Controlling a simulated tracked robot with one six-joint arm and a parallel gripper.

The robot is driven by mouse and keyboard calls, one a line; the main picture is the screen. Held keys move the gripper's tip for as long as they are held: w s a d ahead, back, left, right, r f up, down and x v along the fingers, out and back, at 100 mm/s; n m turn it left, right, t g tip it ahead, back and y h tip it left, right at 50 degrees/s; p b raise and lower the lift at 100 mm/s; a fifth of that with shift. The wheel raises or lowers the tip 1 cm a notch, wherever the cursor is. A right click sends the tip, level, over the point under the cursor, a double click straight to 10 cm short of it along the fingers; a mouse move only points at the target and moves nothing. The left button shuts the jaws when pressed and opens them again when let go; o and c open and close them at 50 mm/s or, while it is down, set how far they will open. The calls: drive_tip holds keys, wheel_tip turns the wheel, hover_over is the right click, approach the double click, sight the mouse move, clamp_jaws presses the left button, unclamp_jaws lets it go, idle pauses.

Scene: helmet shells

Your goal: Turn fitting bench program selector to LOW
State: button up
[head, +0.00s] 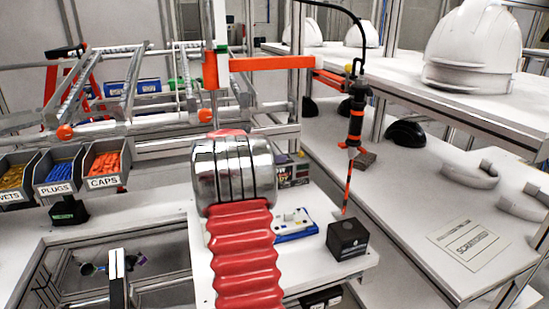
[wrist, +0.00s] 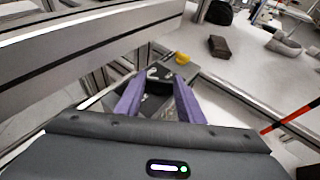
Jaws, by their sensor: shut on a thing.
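In the wrist view my gripper (wrist: 157,80) reaches away from the camera with two purple fingers. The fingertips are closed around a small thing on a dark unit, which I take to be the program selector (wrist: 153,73). It is small and partly hidden by the fingers, so its pointer and any LOW mark cannot be read. In the head view my red ribbed sleeve and shiny wrist block the gripper and whatever it touches.
A white-and-blue device (head: 293,222) and a black box (head: 347,238) stand right of my arm. A red-black tool (head: 355,125) hangs above the box. Bins of caps (head: 106,172) and plugs stand left. White helmets (head: 470,50) sit on the right shelf.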

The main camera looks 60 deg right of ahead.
drive_tip(key=shift+w+d+r+m+g+y, duration=0.15)
drive_tip(key=shift+m+g+y, duration=0.1)
drive_tip(key=shift+m+g, duration=0.5)
drive_tip(key=shift+w+f+m+g+y, duration=0.15)
drive_tip(key=shift+m+g+y, duration=0.1)
drive_tip(key=shift+m+g, duration=0.5)
drive_tip(key=shift+r, duration=0.1)
drive_tip(key=o, duration=1.1)
drive_tip(key=shift+c, duration=0.2)
drive_tip(key=shift+s+n+t, duration=0.15)
drive_tip(key=shift+n+t, duration=0.15)
drive_tip(key=shift+n, duration=0.1)
